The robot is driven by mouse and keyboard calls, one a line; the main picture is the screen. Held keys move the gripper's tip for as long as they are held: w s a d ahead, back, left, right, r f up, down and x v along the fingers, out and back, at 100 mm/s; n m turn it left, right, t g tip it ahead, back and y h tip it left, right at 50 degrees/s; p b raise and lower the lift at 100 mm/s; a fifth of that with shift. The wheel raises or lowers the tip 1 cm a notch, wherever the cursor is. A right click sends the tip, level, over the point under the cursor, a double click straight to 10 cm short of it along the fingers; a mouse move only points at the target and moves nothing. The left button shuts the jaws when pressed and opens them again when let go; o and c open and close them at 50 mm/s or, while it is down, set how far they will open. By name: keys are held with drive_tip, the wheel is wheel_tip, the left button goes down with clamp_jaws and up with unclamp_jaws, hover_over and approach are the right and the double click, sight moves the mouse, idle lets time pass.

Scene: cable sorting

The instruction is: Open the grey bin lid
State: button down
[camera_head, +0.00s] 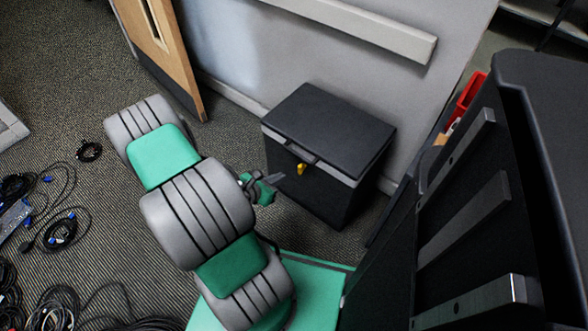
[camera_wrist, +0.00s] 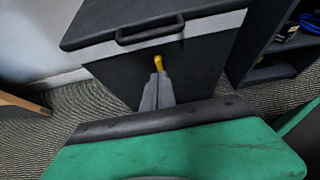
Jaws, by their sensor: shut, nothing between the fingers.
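The grey bin (camera_head: 316,187) is a dark box standing on the carpet against the wall. Its dark lid (camera_head: 330,128) lies flat and closed on top, with a light grey band below it. The lid also shows in the wrist view (camera_wrist: 130,15), with a handle (camera_wrist: 150,30) on its front edge. A yellow tab (camera_wrist: 158,62) sits on the bin's front just below the handle. My gripper (camera_head: 281,178) is in front of the bin, with its fingers (camera_wrist: 157,80) together and empty. The fingertips appear just below the yellow tab; whether they touch it I cannot tell.
A dark shelf unit (camera_head: 475,200) stands close on the right. A wooden door (camera_head: 165,45) is at the upper left. Several coiled black cables (camera_head: 60,230) lie on the carpet at the left. Carpet between the door and the bin is clear.

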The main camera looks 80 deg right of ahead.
drive_tip(key=b+x, duration=0.3)
drive_tip(key=x, duration=0.6)
drive_tip(key=shift+s+f, duration=0.1)
drive_tip(key=shift+f, duration=0.05)
drive_tip(key=shift+d+r, duration=0.15)
drive_tip(key=shift+r, duration=0.95)
drive_tip(key=shift+d+r, duration=0.1)
drive_tip(key=shift+r, duration=1.05)
